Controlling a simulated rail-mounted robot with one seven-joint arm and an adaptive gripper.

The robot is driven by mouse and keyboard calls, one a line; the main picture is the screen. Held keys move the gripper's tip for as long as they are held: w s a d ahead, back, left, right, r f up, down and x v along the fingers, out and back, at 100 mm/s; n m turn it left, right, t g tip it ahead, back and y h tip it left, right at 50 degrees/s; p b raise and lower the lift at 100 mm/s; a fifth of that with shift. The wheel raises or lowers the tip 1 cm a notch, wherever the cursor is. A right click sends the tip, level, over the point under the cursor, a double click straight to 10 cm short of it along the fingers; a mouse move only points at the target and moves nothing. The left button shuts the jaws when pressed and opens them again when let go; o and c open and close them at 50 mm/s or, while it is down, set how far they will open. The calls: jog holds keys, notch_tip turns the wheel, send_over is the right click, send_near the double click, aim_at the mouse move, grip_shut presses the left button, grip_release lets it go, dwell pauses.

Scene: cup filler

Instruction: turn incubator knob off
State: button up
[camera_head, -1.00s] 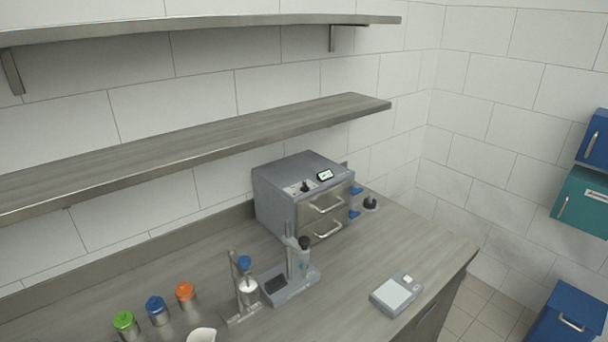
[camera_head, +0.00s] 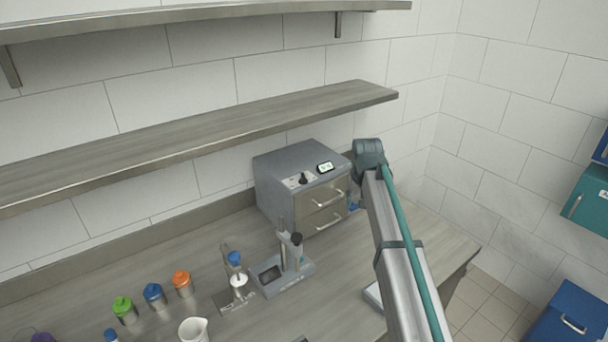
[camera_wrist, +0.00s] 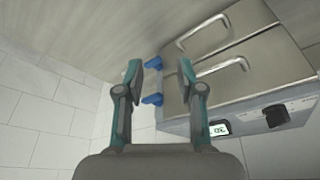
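The incubator (camera_head: 291,188) is a grey metal box with two drawers at the back of the counter, under the lower shelf. Its black knob (camera_head: 304,178) sits on the sloped top panel beside a small lit display (camera_head: 325,167). In the wrist view the black knob (camera_wrist: 276,116) is at the right and the display (camera_wrist: 219,128) is left of it. My gripper (camera_wrist: 159,66) is open and empty, to the left of the knob and apart from it. In the head view my arm reaches up right of the incubator; the fingers are not clearly visible there.
Two blue valve handles (camera_wrist: 153,99) stick out from the incubator's side near my fingers. Two drawer handles (camera_head: 327,222) project in front. Stands (camera_head: 285,271), colored-lid jars (camera_head: 155,297) and a white beaker (camera_head: 194,330) stand on the counter. The shelf (camera_head: 190,140) overhangs behind.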

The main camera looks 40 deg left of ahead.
jog(key=n+y, duration=0.1)
jog(key=n, duration=0.1)
send_near(303, 176)
jog(key=p+x, duration=0.4)
jog(key=x, duration=0.5)
jog(key=shift+w+p, duration=0.15)
jog(key=shift+p, duration=0.15)
grip_shut()
